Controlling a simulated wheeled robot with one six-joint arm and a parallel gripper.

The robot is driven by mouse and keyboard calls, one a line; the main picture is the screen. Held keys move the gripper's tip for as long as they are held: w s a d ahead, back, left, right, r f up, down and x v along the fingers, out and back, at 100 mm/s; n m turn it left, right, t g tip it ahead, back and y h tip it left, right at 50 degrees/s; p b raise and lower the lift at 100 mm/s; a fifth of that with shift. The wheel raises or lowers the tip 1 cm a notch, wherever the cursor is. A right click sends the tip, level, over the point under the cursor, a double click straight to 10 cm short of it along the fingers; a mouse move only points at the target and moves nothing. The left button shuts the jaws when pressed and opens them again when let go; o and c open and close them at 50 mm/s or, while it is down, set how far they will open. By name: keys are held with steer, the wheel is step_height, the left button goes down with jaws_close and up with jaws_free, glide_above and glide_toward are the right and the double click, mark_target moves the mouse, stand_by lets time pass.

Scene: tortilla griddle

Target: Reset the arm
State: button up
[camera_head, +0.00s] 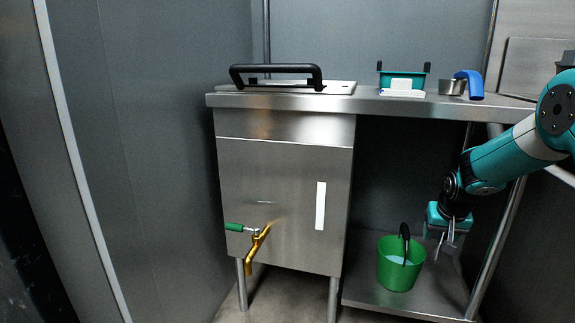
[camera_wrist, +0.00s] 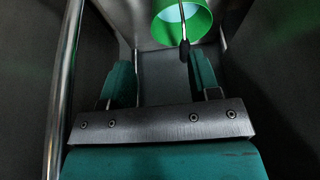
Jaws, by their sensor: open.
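My gripper (camera_head: 446,240) hangs from my teal arm at the right of the head view, pointing down. It is above and to the right of the green bucket (camera_head: 396,275), which stands on the lower metal shelf. In the wrist view my gripper (camera_wrist: 168,85) has its two teal fingers apart with nothing between them. The bucket (camera_wrist: 165,15) shows at the top of that view, beyond the fingertips. The gripper and the bucket appear apart.
A steel cabinet (camera_head: 250,190) with a brass tap (camera_head: 257,245) stands left of the shelf. A metal leg (camera_head: 500,240) stands close beside my gripper.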

steer(key=s+a+r+n+g+y, duration=0.1)
steer(key=s+a+r+n+y, duration=0.1)
steer(key=s+a+r, duration=0.55)
steer(key=s+a+r+n+y, duration=0.1)
steer(key=s+a+r+n, duration=0.3)
steer(key=s+a, duration=0.5)
steer(key=s+a+r+n+g+y, duration=0.1)
steer(key=s+a+r, duration=0.15)
steer(key=s, duration=0.55)
steer(key=s+a+r+n+g+y+p, duration=0.1)
steer(key=s+a+n, duration=0.15)
steer(key=s, duration=0.45)
steer(key=s+a+r+n+g, duration=0.1)
steer(key=s+a+r, duration=0.15)
steer(key=s, duration=0.55)
step_height(320, 180, up, 37)
steer(key=p, duration=3.8)
steer(key=shift+a, duration=0.3)
steer(key=shift+w, duration=0.1)
